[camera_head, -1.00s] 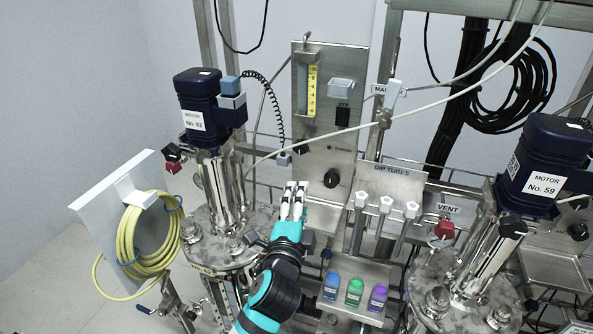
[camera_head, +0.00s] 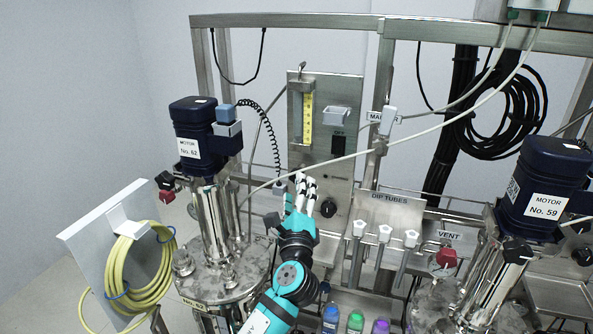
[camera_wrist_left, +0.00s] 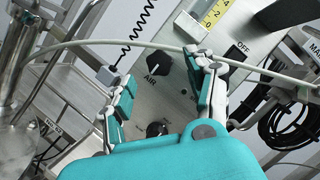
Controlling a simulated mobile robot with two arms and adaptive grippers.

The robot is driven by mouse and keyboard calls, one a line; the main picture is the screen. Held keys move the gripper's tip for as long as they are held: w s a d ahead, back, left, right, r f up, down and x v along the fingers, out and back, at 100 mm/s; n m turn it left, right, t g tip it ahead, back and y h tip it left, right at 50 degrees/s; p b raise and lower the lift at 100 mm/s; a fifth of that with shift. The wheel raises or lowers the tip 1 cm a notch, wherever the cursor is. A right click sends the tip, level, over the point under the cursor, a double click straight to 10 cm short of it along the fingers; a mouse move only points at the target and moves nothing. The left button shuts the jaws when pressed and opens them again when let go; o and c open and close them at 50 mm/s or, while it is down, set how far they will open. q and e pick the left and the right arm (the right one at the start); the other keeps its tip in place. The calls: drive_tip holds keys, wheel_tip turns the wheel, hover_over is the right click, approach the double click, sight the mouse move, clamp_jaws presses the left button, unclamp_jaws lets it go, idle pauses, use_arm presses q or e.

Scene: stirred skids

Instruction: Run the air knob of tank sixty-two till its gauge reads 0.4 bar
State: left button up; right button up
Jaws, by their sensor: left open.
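The black AIR knob (camera_wrist_left: 158,70) shows in the wrist view on a grey steel panel (camera_head: 343,165). My left gripper (camera_head: 303,188) is open and empty in front of that panel, and its tips mostly hide the AIR knob in the head view. In the wrist view my gripper's fingers (camera_wrist_left: 160,84) stand to either side of the knob, without visible contact. A yellow scale (camera_head: 308,118) is above the knob; no pressure value can be read. The No. 62 motor (camera_head: 195,130) stands left, above the tank lid (camera_head: 235,275). My right gripper is not in view.
A second black knob (camera_head: 328,208) is lower on the panel. A pale cable (camera_head: 345,157) crosses in front of it. Dip tubes (camera_head: 385,233) and small bottles (camera_head: 355,322) are at lower right. A yellow hose (camera_head: 120,275) hangs left, and the No. 59 motor (camera_head: 545,180) stands right.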

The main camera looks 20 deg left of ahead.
use_arm(q)
drive_tip(key=p+x, duration=0.1)
drive_tip(key=x, duration=0.4)
drive_tip(key=shift+w+a, duration=0.1)
drive_tip(key=shift+w, duration=0.25)
